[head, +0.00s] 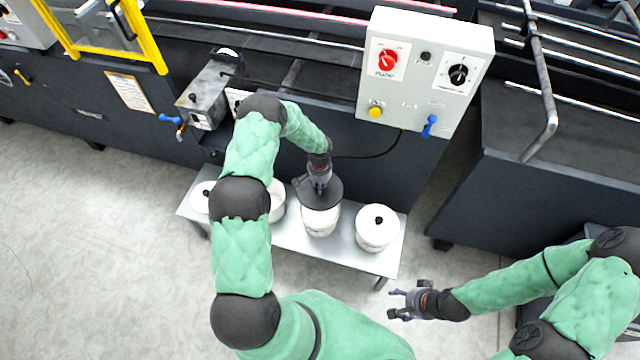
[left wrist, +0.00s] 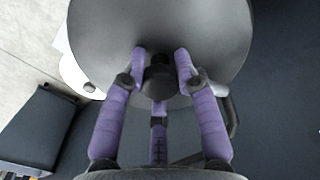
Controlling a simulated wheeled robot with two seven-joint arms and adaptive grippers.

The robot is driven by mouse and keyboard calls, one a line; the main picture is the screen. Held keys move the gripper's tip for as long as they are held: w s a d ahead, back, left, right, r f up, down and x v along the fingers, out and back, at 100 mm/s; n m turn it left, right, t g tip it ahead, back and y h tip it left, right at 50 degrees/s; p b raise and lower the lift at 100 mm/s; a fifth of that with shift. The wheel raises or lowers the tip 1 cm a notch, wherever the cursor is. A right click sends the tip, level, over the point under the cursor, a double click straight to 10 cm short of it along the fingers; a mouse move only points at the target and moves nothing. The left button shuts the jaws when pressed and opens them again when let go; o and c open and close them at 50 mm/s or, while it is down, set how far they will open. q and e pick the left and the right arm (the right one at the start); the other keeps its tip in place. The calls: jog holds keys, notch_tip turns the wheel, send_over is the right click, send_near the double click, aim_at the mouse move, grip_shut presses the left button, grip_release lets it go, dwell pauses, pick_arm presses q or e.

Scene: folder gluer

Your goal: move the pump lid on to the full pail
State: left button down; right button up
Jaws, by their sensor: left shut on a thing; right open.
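The dark round pump lid (head: 331,191) is in my left gripper (head: 320,184), which is shut on its black knob. In the left wrist view the lid (left wrist: 205,45) shows as a wide grey disc, with purple fingers (left wrist: 160,80) around the knob. In the head view the lid overlaps the top of a white pail (head: 320,222) on the bench; I cannot tell whether it touches the rim. What is in this pail is hidden. Another white pail (head: 277,205) is partly behind my left arm. My right gripper (head: 402,304) is open and empty, in front of the bench.
A grey metal bench (head: 287,233) carries the pails. A white-lidded pail (head: 377,232) with a black knob stands at its right end, another (head: 200,197) at its left end. A control box (head: 424,75) and the dark machine rise behind. The floor at left is clear.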

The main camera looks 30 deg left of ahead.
pick_arm(q)
jog(key=shift+a+f+b, duration=0.1)
jog(key=shift+f+b, duration=0.2)
jog(key=shift+f, duration=0.4)
jog(key=shift+f+b, duration=1.2)
jog(key=shift+f, duration=1.35)
jog(key=shift+f+b, duration=2)
jog(key=shift+f, duration=1.8)
jog(key=shift+f+b, duration=0.7)
jog(key=shift+b, duration=0.05)
jog(key=c, duration=0.8)
grip_release()
jog(key=shift+c, duration=0.2)
notch_tip(320, 180, up, 12)
